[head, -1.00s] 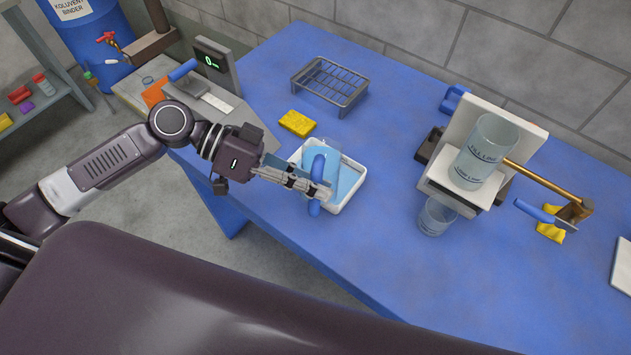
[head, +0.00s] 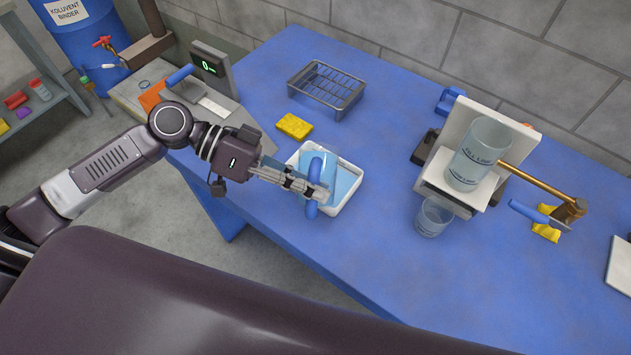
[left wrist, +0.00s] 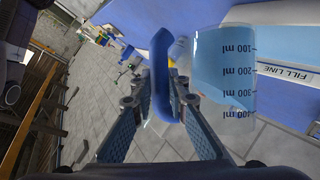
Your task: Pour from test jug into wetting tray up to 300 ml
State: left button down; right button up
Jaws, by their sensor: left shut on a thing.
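The test jug is a clear vessel with a blue handle and blue contents, seen in the head view (head: 308,164) over the wetting tray. My left gripper (head: 318,192) is shut on its handle. The left wrist view shows my fingers (left wrist: 155,90) on either side of the handle, and the jug (left wrist: 222,72) with marks from 100 to 400 ml. The wetting tray (head: 338,208) is white and shallow, with blue liquid showing in it. Its fill line label shows in the left wrist view. The jug hides part of the tray; I cannot make out a stream. My right gripper is not in view.
A yellow sponge (head: 294,126) and a wire rack (head: 327,87) lie behind the tray. A stand with a large clear vessel (head: 479,153) and a smaller beaker (head: 433,216) are to the right. A scale display (head: 208,66) stands at left. The blue table between is clear.

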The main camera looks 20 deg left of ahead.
pick_arm(q)
jog(key=shift+w+r, duration=0.1)
jog(key=shift+r, duration=0.05)
jog(key=shift+r+n+p, duration=0.2)
jog(key=shift+n+p, duration=0.1)
jog(key=shift+p, duration=0.15)
jog(key=shift+w+r+g, duration=0.15)
jog(key=shift+w+g, duration=0.05)
jog(key=shift+g, duration=0.1)
dwell(1.8)
jog(key=shift+w+r+n+g+p, duration=0.2)
jog(key=shift+w+n+g+p, duration=0.15)
jog(key=shift+n+p, duration=0.3)
dwell(3.4)
jog(key=shift+h, duration=0.3)
dwell(1.0)
